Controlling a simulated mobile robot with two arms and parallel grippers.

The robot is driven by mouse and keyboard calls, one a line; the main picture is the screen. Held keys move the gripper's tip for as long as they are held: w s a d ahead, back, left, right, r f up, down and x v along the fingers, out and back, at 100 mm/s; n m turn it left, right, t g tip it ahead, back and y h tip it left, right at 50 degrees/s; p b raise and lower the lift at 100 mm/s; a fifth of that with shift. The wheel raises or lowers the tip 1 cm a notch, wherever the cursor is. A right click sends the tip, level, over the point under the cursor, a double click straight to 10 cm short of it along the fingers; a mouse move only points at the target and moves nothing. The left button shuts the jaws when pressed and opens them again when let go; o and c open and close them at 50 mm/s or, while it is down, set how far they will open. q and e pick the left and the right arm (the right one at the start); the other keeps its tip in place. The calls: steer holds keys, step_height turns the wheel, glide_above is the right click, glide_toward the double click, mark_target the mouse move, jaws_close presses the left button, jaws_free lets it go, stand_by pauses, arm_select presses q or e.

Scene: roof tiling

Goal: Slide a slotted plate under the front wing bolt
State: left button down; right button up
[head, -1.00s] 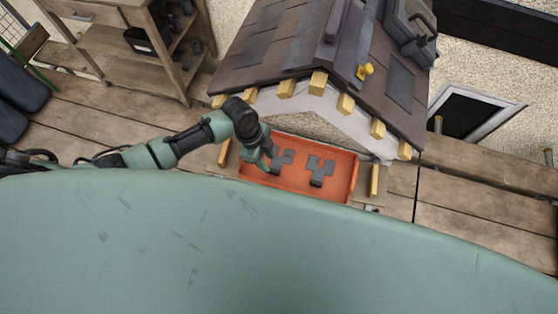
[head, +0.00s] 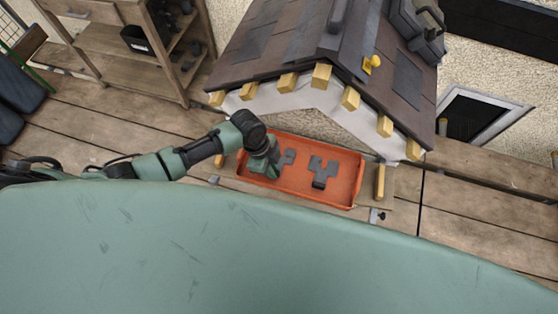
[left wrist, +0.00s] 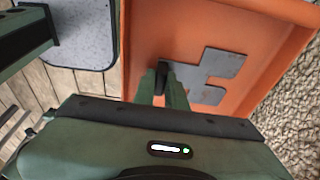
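Two grey slotted plates lie in the orange tray (head: 345,195). The left plate (head: 289,157) is partly hidden by my left gripper (head: 266,172); the right plate (head: 321,172) lies clear of it. In the left wrist view, the left plate (left wrist: 222,64) lies flat in the tray. The gripper's fingers (left wrist: 163,90) point down at the near end of this plate, with a dark piece between them. I cannot tell whether they grip it. My right gripper is not in view.
The tiled model roof (head: 290,45) rises behind the tray, with yellow rafter ends (head: 321,75) overhanging it. A yellow knob (head: 374,62) is on its right slope. A wooden shelf (head: 155,60) stands at the back left. The plank floor (head: 470,220) at right is bare.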

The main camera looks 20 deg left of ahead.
arm_select(q)
steer(key=shift+r, duration=0.15)
stand_by(0.3)
steer(key=shift+d+p+v, duration=0.2)
steer(key=shift+p+v, duration=0.6)
steer(key=shift+d+p+v, duration=0.2)
steer(key=shift+p+v, duration=0.55)
steer(key=shift+p, duration=0.1)
steer(key=shift+d+p+v, duration=0.15)
steer(key=shift+p+v, duration=0.65)
